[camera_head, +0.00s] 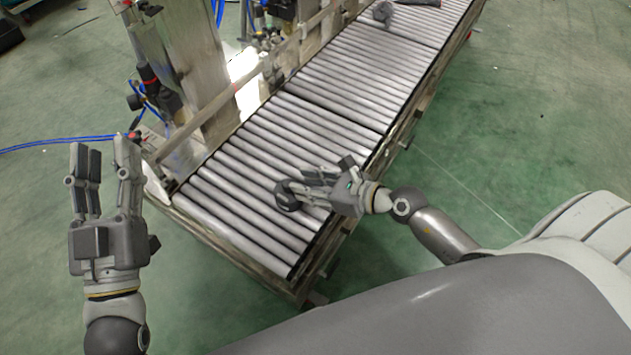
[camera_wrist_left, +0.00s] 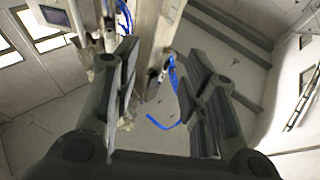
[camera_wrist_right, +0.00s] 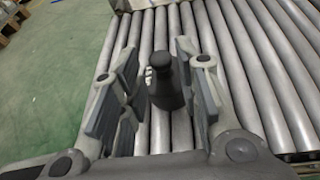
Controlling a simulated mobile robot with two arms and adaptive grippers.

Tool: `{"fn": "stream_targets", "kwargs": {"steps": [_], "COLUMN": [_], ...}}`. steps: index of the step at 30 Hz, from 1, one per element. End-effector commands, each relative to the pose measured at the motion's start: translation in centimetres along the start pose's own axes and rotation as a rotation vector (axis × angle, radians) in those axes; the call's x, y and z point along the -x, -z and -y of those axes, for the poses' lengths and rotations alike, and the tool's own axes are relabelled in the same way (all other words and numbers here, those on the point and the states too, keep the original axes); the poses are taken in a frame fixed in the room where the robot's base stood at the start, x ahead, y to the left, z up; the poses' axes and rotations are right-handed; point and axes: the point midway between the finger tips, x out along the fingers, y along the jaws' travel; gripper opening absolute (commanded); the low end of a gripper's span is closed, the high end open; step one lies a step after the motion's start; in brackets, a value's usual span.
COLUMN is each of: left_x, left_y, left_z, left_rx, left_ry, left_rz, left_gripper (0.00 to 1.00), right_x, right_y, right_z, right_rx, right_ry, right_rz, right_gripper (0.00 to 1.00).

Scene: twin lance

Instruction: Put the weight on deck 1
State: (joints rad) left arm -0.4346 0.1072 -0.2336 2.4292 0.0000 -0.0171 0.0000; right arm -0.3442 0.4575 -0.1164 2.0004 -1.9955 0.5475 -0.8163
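A dark grey weight (camera_head: 288,196) rests on the near section of the roller conveyor (camera_head: 245,215). In the right wrist view the weight (camera_wrist_right: 166,84) has a narrow neck and a wider body and stands between my fingers, with gaps on both sides. My right gripper (camera_head: 308,187) is open at the weight, its fingers reaching over the rollers; it also shows in the right wrist view (camera_wrist_right: 163,85). My left gripper (camera_head: 103,150) is open and empty, left of the conveyor, with its fingers pointing up. No label shows which part is deck 1.
Farther along the conveyor lie a grey object (camera_head: 383,13) and another dark piece at the top edge. A metal machine frame (camera_head: 185,55) stands along the conveyor's left side. Blue hoses (camera_head: 60,143) run left of it. Green floor on the right is clear.

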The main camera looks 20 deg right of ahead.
Motion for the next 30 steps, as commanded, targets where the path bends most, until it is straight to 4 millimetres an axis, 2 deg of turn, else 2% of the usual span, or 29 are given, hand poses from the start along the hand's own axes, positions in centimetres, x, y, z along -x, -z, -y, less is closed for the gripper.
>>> {"fn": "stream_targets", "kwargs": {"steps": [3,7,11,16,21,24,30], "left_x": [0.1,0.1,0.1,0.1,0.1,0.1,0.1], "left_y": [-0.8,-1.3,-1.4,-1.4,-1.4,-1.4,-1.4], "left_z": [0.1,0.2,0.2,0.2,0.2,0.2,0.2], "left_rx": [-0.002,-0.003,-0.003,-0.003,-0.003,-0.003,-0.003], "left_ry": [0.003,0.004,0.004,0.004,0.004,0.004,0.004], "left_rz": [0.047,0.072,0.077,0.076,0.076,0.076,0.075], "left_gripper": [0.40,0.40,0.40,0.40,0.40,0.40,0.40], "right_x": [1.3,1.8,1.7,2.1,3.5,4.6,6.6], "right_y": [0.0,-0.3,-2.5,-8.2,-13.6,-16.2,-20.0], "right_z": [0.0,-0.2,-1.3,-3.4,-4.3,-4.3,-3.7], "right_rx": [0.001,-0.016,-0.146,-0.513,-0.934,-1.185,-1.690], "right_ry": [0.000,-0.003,-0.025,-0.100,-0.206,-0.282,-0.464], "right_rz": [-0.001,0.011,0.090,0.286,0.472,0.564,0.702], "right_gripper": [0.31,0.31,0.31,0.31,0.31,0.31,0.31]}}
